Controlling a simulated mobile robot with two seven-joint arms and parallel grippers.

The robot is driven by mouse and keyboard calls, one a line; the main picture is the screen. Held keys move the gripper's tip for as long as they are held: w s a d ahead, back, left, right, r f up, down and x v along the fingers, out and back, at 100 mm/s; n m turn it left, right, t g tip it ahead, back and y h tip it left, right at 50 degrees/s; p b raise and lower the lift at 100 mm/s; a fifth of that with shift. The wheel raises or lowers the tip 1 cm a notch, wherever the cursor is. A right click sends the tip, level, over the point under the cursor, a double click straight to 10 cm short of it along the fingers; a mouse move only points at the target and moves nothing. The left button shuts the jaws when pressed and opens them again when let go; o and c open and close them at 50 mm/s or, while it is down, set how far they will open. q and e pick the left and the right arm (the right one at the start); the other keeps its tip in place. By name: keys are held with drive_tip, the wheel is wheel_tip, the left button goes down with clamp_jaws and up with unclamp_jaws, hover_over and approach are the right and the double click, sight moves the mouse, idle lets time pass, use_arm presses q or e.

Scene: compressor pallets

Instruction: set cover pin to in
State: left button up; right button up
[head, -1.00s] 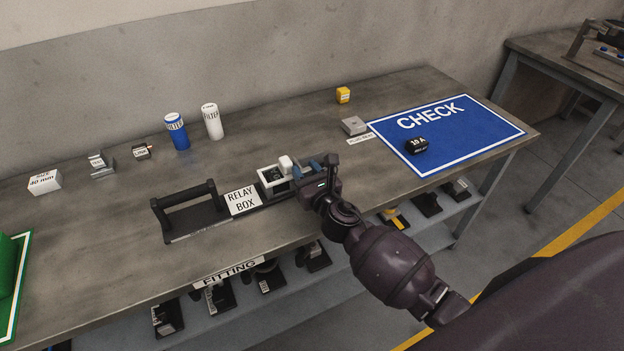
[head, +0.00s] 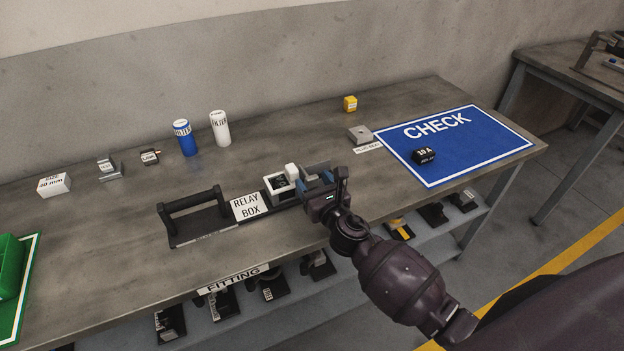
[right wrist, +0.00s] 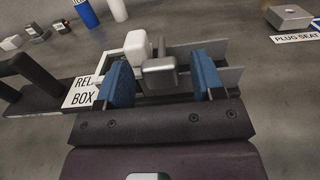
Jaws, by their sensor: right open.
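The relay box (head: 278,186) is an open white box on a dark base, beside the RELAY BOX label (head: 249,206). A white block (right wrist: 137,44) stands at its edge in the right wrist view. A grey metallic pin-like piece with a crosswise head (right wrist: 159,72), perhaps the cover pin, sits right of the white block. My right gripper (head: 318,184) is at the right end of the box. Its blue fingers (right wrist: 162,84) are open, one on each side of the grey piece, with gaps visible. The head view hides most of that piece behind the gripper. My left gripper is not in view.
A black handle (head: 193,209) stands left of the box. Blue (head: 185,138) and white (head: 220,128) filters stand behind it. The blue CHECK mat (head: 468,150) with a black block (head: 423,156) lies at the right. The bench between is mostly clear.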

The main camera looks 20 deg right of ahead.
drive_tip(key=s, duration=0.9)
drive_tip(key=shift+s+d, duration=0.1)
drive_tip(key=shift+s, duration=0.15)
drive_tip(key=s+d+f+m+g, duration=0.1)
drive_tip(key=s+f+m, duration=0.3)
drive_tip(key=m, duration=0.7)
drive_tip(key=s+f+m+g, duration=0.3)
drive_tip(key=s+f+m, duration=0.2)
drive_tip(key=s+m, duration=0.3)
drive_tip(key=s+d+f+m+g, duration=0.1)
drive_tip(key=s+f+m, duration=0.4)
drive_tip(key=m, duration=1.1)
drive_tip(key=shift+s+d+g+h, duration=0.3)
drive_tip(key=shift+s+g, duration=0.6)
drive_tip(key=shift+s, duration=0.15)
